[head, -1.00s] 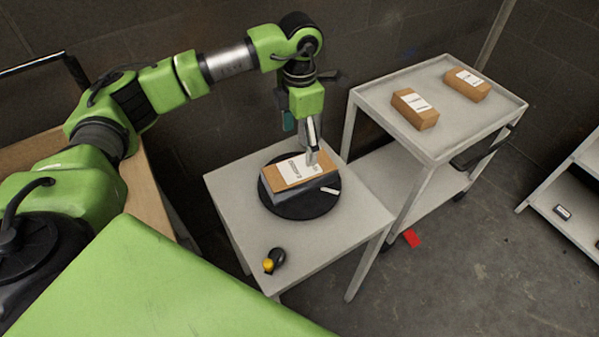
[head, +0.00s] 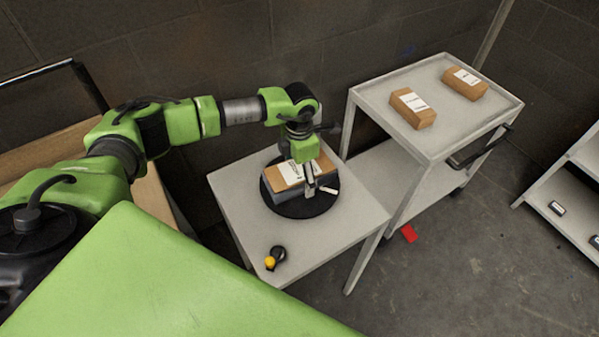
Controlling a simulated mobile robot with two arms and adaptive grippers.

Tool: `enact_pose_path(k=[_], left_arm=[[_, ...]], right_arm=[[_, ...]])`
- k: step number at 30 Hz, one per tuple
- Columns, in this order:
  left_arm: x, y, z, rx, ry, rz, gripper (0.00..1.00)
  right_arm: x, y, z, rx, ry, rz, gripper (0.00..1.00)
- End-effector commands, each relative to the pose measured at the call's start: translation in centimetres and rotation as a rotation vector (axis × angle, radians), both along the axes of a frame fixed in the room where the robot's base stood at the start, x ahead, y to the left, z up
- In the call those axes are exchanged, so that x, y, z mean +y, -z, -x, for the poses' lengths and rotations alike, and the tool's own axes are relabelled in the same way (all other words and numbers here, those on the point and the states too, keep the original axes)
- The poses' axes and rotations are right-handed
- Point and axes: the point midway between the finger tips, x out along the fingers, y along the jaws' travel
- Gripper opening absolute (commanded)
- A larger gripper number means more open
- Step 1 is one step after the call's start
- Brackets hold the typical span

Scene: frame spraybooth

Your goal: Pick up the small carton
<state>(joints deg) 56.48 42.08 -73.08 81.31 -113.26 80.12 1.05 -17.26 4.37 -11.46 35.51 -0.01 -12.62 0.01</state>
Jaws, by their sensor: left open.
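A small brown carton (head: 279,181) with a white label lies on top of a grey block (head: 287,197) on a round black turntable (head: 296,213). The turntable stands on a light grey table. My left gripper (head: 309,190) is open and points down at the carton's right end, hiding part of it. I cannot tell whether the fingers touch the carton. Two other labelled cartons, one nearer (head: 413,112) and one farther (head: 467,87), lie on the trolley top. My right gripper is not in view.
The grey trolley (head: 452,137) stands close to the right of the table (head: 345,235). A black and yellow object (head: 275,258) lies at the table's front. A small white piece (head: 328,190) shows by the gripper.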

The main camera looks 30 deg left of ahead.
Motion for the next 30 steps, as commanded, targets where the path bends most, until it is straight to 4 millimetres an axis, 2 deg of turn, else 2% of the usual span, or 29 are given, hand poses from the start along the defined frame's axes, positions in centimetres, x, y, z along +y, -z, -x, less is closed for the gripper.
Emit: enact_pose_path(k=[4,10,12,23,29,30], left_arm=[[0.0,0.0,0.0,0.0,0.0,0.0,0.78],[0.0,0.0,0.0,0.001,0.0,0.001,0.27],[-0.1,-0.1,-0.1,-0.002,0.0,0.002,0.18],[-0.1,-0.7,-0.1,-0.004,0.0,0.003,0.18],[0.0,-3.1,-0.2,-0.006,0.0,0.002,0.18],[-0.6,-3.7,0.0,-0.006,0.004,0.003,0.18]], right_arm=[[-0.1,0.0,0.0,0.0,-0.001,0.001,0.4],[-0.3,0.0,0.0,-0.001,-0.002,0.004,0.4],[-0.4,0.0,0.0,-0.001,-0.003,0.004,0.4],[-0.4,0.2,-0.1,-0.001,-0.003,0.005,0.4],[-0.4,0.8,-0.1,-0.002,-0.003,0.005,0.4],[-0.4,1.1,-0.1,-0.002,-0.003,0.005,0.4]])
